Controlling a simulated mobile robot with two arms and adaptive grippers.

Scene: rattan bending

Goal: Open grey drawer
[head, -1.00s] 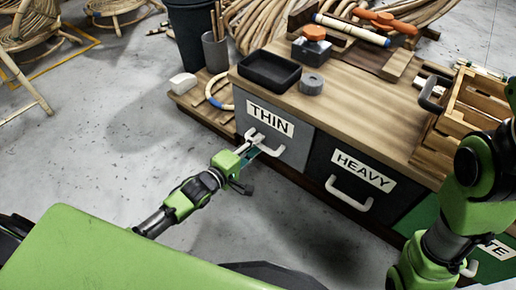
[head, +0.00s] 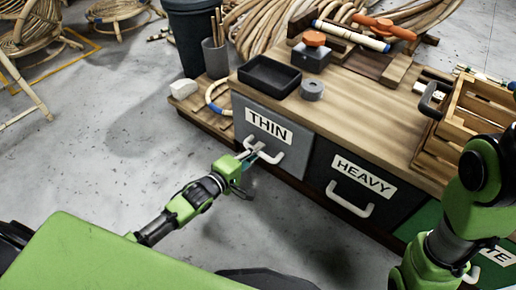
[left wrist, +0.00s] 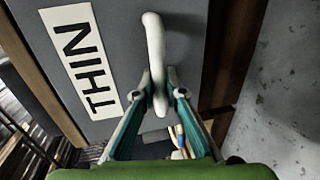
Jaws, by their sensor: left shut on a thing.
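The grey drawer (head: 255,145) has a white THIN label and a pale bar handle (head: 273,158). It is at the left end of the workbench front. Its front looks at most slightly forward of the bench; I cannot tell how far. My left gripper (head: 256,153) is shut on the handle. In the left wrist view, the fingers (left wrist: 159,88) close around the lower end of the handle (left wrist: 154,38), with the drawer front (left wrist: 118,25) behind. My right arm shows at the right edge of the head view, but its gripper is out of sight.
The dark HEAVY drawer (head: 330,190) is beside the grey one, with a green drawer further right. A black tray (head: 269,76), a grey roll (head: 312,89) and a wooden crate (head: 470,115) stand on the bench top (head: 365,110). The floor (head: 110,150) in front is clear.

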